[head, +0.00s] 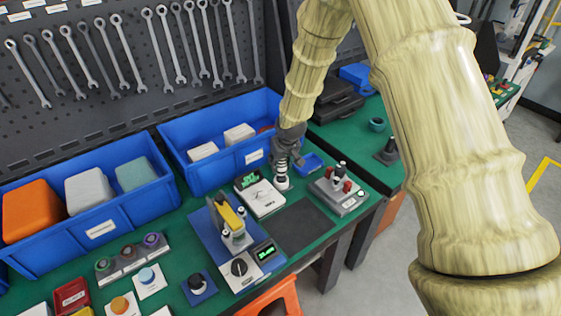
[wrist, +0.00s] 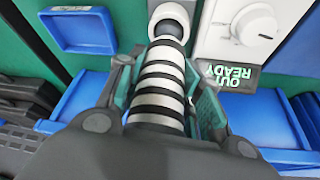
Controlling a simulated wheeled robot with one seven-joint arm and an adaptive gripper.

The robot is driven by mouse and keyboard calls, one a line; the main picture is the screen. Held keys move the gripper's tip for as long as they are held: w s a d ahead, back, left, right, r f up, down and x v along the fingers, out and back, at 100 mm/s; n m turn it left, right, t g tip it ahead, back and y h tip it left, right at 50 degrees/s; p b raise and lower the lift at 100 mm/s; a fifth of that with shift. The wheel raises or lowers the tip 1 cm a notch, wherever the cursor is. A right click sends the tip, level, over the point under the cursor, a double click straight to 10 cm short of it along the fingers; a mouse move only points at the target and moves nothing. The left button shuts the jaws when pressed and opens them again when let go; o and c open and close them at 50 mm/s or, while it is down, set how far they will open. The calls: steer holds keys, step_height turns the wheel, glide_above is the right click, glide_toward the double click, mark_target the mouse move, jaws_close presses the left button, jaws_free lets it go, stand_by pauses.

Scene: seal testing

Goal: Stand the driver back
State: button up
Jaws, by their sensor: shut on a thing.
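My gripper (head: 287,155) is over the green bench, pointing down. It is shut on a black-and-white banded cylinder, which I take to be the driver (head: 282,171). In the wrist view the driver (wrist: 160,85) lies between the two teal-padded fingers of my gripper (wrist: 165,95).
A white device (head: 262,198) with a green display stands just left of the driver. Blue bins (head: 215,172) stand behind. A dark mat (head: 301,226) lies clear in front.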

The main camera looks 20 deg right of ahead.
steer(key=shift+f, duration=0.45)
stand_by(1.1)
steer(key=o, duration=1.2)
steer(key=shift+r+p, duration=2.7)
steer(key=shift+r, duration=1.8)
